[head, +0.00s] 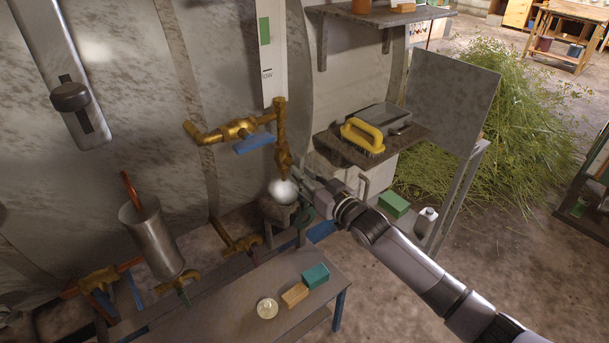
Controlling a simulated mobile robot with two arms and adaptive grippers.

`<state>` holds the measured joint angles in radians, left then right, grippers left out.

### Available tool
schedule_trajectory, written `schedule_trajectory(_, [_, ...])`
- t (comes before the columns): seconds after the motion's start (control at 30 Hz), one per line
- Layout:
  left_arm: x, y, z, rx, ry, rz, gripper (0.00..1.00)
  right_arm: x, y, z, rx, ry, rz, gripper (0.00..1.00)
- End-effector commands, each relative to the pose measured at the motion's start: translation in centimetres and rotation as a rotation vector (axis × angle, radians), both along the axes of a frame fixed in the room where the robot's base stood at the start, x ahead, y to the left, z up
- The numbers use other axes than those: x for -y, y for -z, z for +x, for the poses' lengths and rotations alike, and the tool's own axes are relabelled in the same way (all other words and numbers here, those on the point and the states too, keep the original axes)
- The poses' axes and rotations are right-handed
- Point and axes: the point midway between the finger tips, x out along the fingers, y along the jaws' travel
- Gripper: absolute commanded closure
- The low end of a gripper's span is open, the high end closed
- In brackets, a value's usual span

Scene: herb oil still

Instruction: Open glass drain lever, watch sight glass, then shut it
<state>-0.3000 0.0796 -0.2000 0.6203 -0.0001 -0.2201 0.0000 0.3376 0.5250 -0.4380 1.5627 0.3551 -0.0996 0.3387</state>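The sight glass (265,45) is a tall pale strip with a green patch and a small dark mark and lettering near its lower part. A brass pipe fitting (240,130) joins beneath it, and a blue lever (254,144) lies roughly level along the branch. A brass outlet (283,160) points down below. A white, cloudy round patch (283,191) hangs under the outlet; it looks like steam or spray. My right gripper (303,188) is beside that patch, right of and below the blue lever, apart from it. Its fingers are too small and partly hidden to read. My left gripper is not in view.
A low bench (240,300) holds a teal block (315,276), a tan block (294,295) and a round dish (267,308). A yellow brush (362,137) sits on a shelf at right. A metal cylinder (153,240) stands left. More brass valves sit low behind the bench.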

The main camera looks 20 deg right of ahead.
Motion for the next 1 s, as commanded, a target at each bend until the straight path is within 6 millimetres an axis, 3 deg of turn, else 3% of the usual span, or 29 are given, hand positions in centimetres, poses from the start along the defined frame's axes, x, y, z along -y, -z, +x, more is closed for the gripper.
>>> schedule_trajectory(0.1, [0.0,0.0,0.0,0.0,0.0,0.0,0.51,0.0,-0.1,0.0,0.002,0.0,0.001,0.69])
schedule_trajectory(0.47, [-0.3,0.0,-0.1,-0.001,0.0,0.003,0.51,0.2,-0.1,-0.4,0.002,0.0,0.001,0.69])
schedule_trajectory(1.0, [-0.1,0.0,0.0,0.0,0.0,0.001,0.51,3.5,0.0,-9.6,-0.001,0.0,0.0,0.69])
